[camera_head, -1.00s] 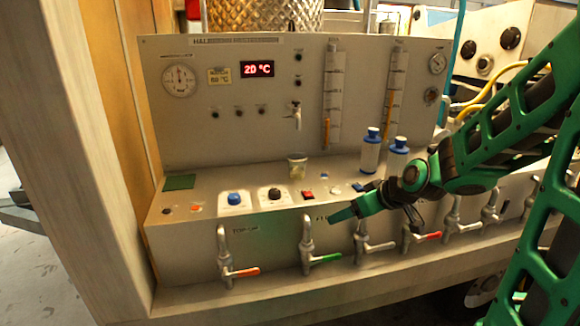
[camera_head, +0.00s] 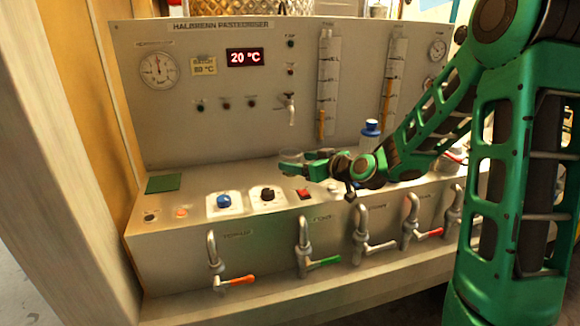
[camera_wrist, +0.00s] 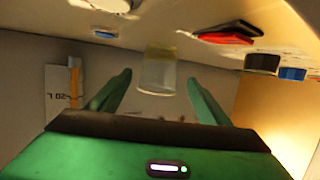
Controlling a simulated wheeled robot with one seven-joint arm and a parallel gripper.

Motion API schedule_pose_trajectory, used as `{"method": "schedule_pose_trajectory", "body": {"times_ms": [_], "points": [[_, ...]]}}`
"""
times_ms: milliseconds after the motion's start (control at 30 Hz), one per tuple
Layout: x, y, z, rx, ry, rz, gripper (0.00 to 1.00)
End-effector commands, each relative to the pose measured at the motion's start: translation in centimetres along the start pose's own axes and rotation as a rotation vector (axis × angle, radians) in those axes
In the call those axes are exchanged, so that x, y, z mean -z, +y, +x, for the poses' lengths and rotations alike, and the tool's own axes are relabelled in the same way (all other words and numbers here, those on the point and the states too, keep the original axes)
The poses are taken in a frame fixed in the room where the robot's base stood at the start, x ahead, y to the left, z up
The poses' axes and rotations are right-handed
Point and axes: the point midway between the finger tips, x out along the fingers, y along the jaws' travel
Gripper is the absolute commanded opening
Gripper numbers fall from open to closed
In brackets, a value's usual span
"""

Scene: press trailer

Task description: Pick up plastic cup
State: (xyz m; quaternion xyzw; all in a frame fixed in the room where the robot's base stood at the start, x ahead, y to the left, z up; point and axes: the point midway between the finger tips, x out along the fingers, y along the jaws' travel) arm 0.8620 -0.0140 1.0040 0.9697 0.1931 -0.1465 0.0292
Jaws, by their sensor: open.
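The clear plastic cup (camera_head: 291,157) stands on the panel's ledge below the small tap, partly hidden behind my gripper in the head view. In the wrist view the cup (camera_wrist: 157,72) appears between my two green fingers, beyond or level with their tips; the exact depth is hard to tell. My gripper (camera_head: 290,168) is open, reaching in from the right, close to the cup. In the wrist view its fingers (camera_wrist: 158,85) are apart, with a gap on each side of the cup.
A blue knob (camera_head: 224,201), a black knob (camera_head: 267,194) and a red switch (camera_head: 303,193) sit on the ledge in front. Several taps line the front face.

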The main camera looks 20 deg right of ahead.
Motion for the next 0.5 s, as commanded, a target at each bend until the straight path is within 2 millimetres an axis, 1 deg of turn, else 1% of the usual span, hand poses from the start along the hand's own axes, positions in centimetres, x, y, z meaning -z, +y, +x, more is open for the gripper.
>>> {"method": "schedule_pose_trajectory", "body": {"times_ms": [300, 400, 500], "points": [[-0.3, 0.2, 4.0, 0.003, 0.0, 0.0, 0.71], [-0.3, 0.1, 4.8, 0.003, 0.0, 0.0, 0.71], [-0.3, 0.2, 5.1, 0.002, 0.0, 0.0, 0.71]]}}
